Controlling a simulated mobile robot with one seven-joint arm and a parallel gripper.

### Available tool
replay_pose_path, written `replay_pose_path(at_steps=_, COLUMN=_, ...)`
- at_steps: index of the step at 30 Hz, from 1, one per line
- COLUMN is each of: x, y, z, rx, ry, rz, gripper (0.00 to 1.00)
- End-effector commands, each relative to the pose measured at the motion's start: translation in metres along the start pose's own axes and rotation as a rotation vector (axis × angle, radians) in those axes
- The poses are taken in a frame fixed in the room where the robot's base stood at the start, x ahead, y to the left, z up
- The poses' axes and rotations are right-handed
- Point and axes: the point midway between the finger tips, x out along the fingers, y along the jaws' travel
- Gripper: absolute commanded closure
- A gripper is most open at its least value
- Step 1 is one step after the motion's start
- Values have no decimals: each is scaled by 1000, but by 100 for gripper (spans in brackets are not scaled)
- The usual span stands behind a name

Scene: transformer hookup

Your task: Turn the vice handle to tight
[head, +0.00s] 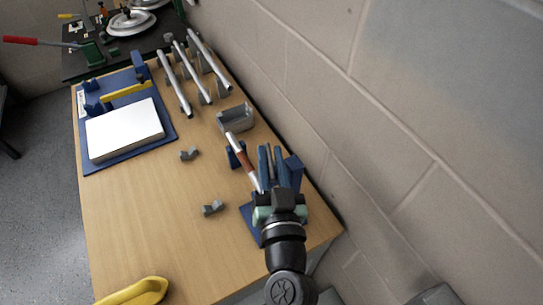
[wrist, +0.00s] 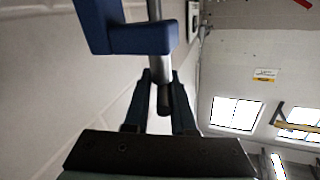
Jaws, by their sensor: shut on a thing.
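The blue vice (head: 294,172) stands at the near right end of the wooden bench, partly hidden behind my gripper. A rod with a silver end and a red-brown band (head: 240,158) slants up beside it, next to another blue block. My gripper (head: 271,160) is at the vice with its fingers pointing away from the head camera. In the wrist view my gripper (wrist: 163,95) is shut on the vice handle (wrist: 160,68), a silver bar with a dark end between the fingertips. A blue vice part (wrist: 140,38) is just beyond the fingers. The handle is hardly visible in the head view.
A grey block wall (head: 350,130) runs close along the right. On the bench (head: 150,220) are a grey tray (head: 236,118), two small grey blocks (head: 213,208), several metal bars on stands (head: 178,85) and a white slab (head: 124,130). The bench's front middle is clear.

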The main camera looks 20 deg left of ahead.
Motion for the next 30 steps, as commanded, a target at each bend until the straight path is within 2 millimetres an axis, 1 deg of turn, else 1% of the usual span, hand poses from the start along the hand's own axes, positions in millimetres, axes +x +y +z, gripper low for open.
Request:
replay_pose_path(at_steps=1, x=1, y=-7, z=3, rx=6, ry=-8, rz=-18, gripper=100)
replay_pose_path(at_steps=3, x=1, y=-7, z=3, rx=6, ry=-8, rz=-18, gripper=100)
replay_pose_path(at_steps=4, x=1, y=-7, z=3, rx=6, ry=-8, rz=-18, gripper=71)
replay_pose_path(at_steps=6, x=1, y=-7, z=3, rx=5, ry=-8, rz=-17, gripper=58)
replay_pose_path(at_steps=7, x=1, y=-6, z=3, rx=5, ry=-8, rz=-17, gripper=54)
replay_pose_path(at_steps=17, x=0, y=-3, z=1, rx=2, ry=-3, rz=-7, gripper=54)
replay_pose_path(at_steps=20, x=-4, y=-2, z=3, rx=2, ry=-3, rz=-6, gripper=54)
replay_pose_path(at_steps=23, x=-15, y=-1, z=4, rx=1, ry=-3, rz=-4, gripper=54)
replay_pose_path(at_steps=25, x=-27, y=-1, z=5, rx=0, ry=-3, rz=-4, gripper=54)
replay_pose_path(at_steps=30, x=-63, y=-1, z=8, rx=2, ry=-6, rz=-5, gripper=54)
